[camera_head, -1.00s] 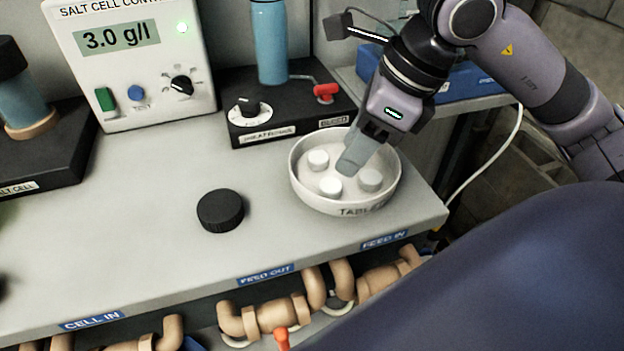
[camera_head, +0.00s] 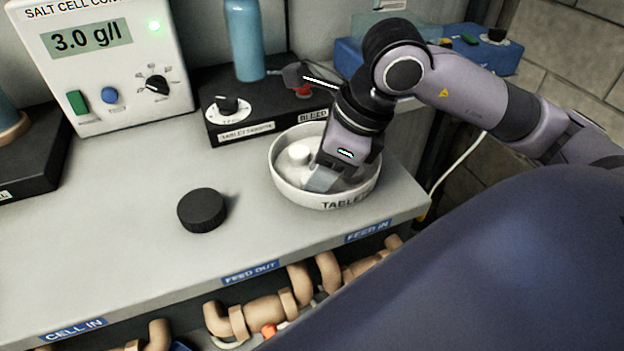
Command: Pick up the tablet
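The white round bowl (camera_head: 283,183) labelled TABLETS stands at the right end of the grey bench. One white tablet (camera_head: 299,154) shows in its back left part. My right gripper (camera_head: 318,182) reaches down into the bowl, with its fingertips low near the front left of the inside. The gripper hides the other tablets, and I cannot tell whether its fingers are open or closed on one. My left gripper is not in view.
A black round cap (camera_head: 201,210) lies on the bench left of the bowl. A black block (camera_head: 236,123) with a knob and a blue bottle (camera_head: 244,40) stands behind. The salt cell controller (camera_head: 105,70) is at back left. Tan pipes (camera_head: 262,308) run below the front edge.

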